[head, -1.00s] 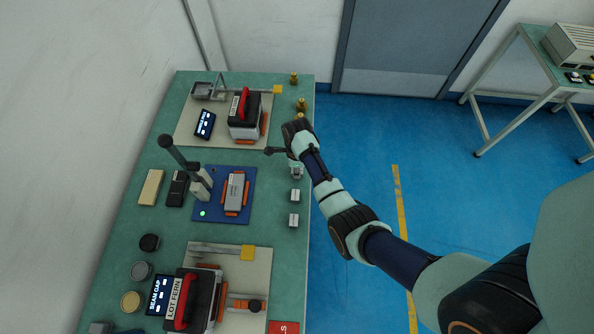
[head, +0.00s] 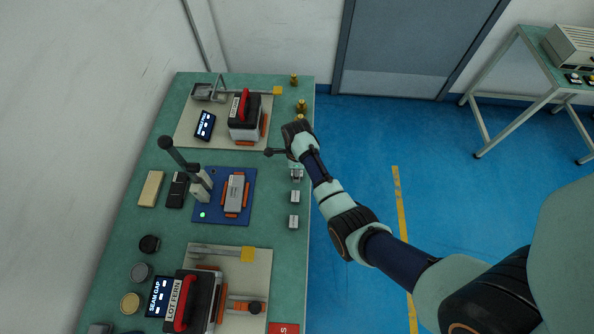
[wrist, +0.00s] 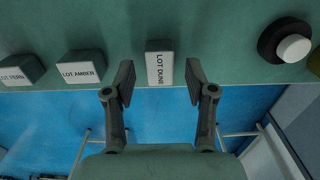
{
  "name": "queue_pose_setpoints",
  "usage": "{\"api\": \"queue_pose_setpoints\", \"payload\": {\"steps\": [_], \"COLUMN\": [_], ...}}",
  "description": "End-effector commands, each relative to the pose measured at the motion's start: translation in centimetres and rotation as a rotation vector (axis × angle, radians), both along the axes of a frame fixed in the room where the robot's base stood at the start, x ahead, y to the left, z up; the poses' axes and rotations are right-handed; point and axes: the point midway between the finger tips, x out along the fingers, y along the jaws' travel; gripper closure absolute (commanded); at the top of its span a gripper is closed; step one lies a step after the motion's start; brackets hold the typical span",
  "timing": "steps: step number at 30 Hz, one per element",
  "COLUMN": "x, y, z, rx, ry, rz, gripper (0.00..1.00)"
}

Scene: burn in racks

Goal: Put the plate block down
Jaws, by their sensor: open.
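A small grey block with a white plate reading LOT DUNE (wrist: 160,66) stands on the green bench, near its edge. I take it to be the plate block. My gripper (wrist: 159,78) is open, with one finger on each side of this block and a visible gap to each in the wrist view. In the head view the block (head: 297,174) shows just below the end of my arm, partly covered. Two like blocks stand in line with it: LOT AMBER (wrist: 82,70) and LOT FERN (wrist: 18,72).
A black round knob with a white top (wrist: 290,47) is right of the gripper in the wrist view. Brass pieces (head: 301,105) stand at the bench's edge. A blue mat (head: 211,213) holds a grey device (head: 235,190). Racks with red-handled boxes stand at both ends.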

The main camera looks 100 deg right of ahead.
Motion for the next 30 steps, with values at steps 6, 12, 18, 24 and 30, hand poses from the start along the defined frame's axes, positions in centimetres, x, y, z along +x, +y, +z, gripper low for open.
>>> {"api": "queue_pose_setpoints", "payload": {"steps": [6,12,18,24,30], "x": [0.0,0.0,0.0,0.0,0.0], "y": [-0.1,-0.1,0.0,0.0,0.0], "z": [5.8,9.8,11.2,11.2,11.2], "rx": [-0.004,-0.002,0.0,0.001,0.001], "ry": [-0.001,-0.001,0.0,0.0,0.0], "rz": [0.0,0.0,0.0,0.0,0.0], "gripper": [0.44,0.44,0.44,0.44,0.44]}}
